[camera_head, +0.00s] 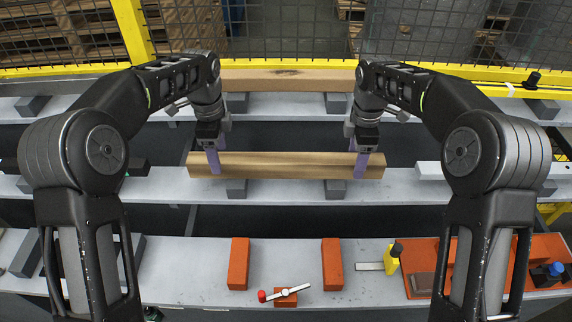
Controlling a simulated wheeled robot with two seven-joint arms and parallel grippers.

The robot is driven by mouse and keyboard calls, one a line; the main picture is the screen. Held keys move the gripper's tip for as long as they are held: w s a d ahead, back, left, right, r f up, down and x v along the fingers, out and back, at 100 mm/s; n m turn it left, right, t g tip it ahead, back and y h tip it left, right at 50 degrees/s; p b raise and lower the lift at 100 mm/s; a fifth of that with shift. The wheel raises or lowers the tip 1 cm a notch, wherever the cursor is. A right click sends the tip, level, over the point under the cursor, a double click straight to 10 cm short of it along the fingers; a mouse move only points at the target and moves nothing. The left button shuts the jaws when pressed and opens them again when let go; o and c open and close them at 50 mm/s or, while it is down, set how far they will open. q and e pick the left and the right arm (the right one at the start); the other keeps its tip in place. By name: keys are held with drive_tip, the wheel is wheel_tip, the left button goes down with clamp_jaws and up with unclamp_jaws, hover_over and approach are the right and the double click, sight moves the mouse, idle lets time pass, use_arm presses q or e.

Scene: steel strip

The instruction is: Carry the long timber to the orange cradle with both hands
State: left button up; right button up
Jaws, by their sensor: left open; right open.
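The long timber (285,165) lies level across grey blocks on the middle steel strip. My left gripper (214,163) is at its left end, with its purple fingers reaching down at the timber. My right gripper (362,165) is at its right end in the same way. Both grippers are open, and I cannot tell whether the fingers touch the wood. The orange cradle shows as two upright orange blocks, the left one (238,263) and the right one (332,264), on the near strip. Nothing lies across them.
A second timber (290,79) lies on the far strip. A red-tipped lever (285,293) stands in front of the orange blocks. A yellow clamp (391,258) and an orange tray (420,245) are at the near right. Dark gaps separate the strips. A yellow mesh fence closes the back.

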use_arm(q)
drive_tip(key=shift+f, duration=1.45)
use_arm(e)
drive_tip(key=shift+f, duration=1.45)
use_arm(q)
clamp_jaws()
use_arm(e)
clamp_jaws()
use_arm(q)
drive_tip(key=shift+r, duration=0.15)
use_arm(e)
drive_tip(key=shift+r, duration=0.1)
